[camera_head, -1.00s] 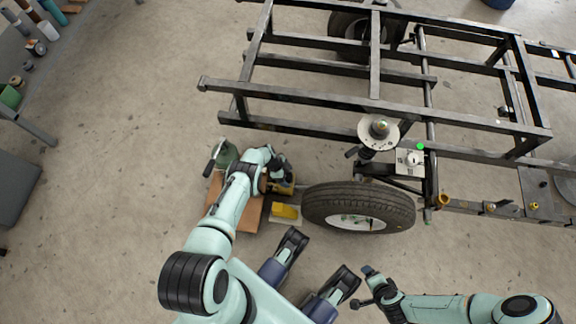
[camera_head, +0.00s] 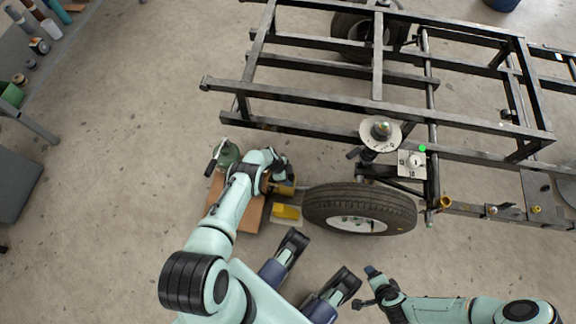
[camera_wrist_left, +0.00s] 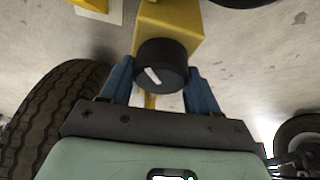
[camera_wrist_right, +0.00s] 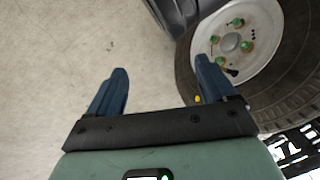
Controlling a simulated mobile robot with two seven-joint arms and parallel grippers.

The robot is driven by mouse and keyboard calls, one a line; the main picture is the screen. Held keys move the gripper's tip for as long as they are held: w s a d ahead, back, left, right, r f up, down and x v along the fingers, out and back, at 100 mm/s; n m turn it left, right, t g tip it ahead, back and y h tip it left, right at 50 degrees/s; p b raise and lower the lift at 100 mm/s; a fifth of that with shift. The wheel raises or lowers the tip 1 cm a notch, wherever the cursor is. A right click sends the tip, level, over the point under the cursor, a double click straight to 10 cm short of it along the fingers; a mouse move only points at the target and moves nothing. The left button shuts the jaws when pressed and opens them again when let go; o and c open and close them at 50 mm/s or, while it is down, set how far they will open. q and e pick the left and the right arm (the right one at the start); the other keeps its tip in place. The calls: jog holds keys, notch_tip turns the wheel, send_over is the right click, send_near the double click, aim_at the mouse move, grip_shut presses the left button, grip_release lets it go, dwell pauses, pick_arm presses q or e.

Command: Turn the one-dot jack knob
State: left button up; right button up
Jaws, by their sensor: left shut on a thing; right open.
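A yellow jack (camera_head: 283,188) stands beside the tyre, at the edge of a brown board. In the left wrist view its yellow body (camera_wrist_left: 168,25) carries a round black knob (camera_wrist_left: 160,66) with one white mark on its face. I cannot make out any dots. My left gripper (camera_wrist_left: 160,86) is shut on the knob, one blue finger on each side. In the head view the wrist hides the knob. My right gripper (camera_wrist_right: 165,88) is open and empty, near the tyre at the front; it also shows in the head view (camera_head: 368,286).
A second yellow piece (camera_head: 287,212) on a pale plate sits close in front of the jack.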

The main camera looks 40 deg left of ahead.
pick_arm(q)
jog(key=shift+n, duration=0.3)
jog(key=shift+n+t+p, duration=0.4)
jog(key=shift+n, duration=0.4)
jog(key=n+y, duration=0.1)
jog(key=n, duration=0.1)
jog(key=shift+n+t+p, duration=0.3)
jog(key=shift+p, duration=0.05)
jog(key=n+y, duration=0.1)
jog(key=n, duration=0.1)
jog(key=shift+n, duration=0.4)
jog(key=shift+n+t+y, duration=0.3)
jog(key=shift+n+y, duration=0.2)
jog(key=shift+n, duration=0.3)
jog(key=n+y, duration=0.1)
jog(key=n, duration=0.1)
jog(key=shift+f+n+b, duration=0.1)
jog(key=shift+n+b, duration=0.2)
jog(key=shift+n, duration=0.1)
jog(key=shift+n+y+b, duration=0.4)
jog(key=shift+n+b, duration=0.25)
jog(key=shift+n, duration=0.45)
jog(key=shift+n+g+y+b, duration=0.45)
jog(key=shift+n+b, duration=0.2)
jog(key=shift+n, duration=0.55)
pick_arm(e)
jog(key=shift+g, duration=0.5)
jog(key=shift+s+d+f, duration=0.2)
jog(key=shift+s+f, duration=1.35)
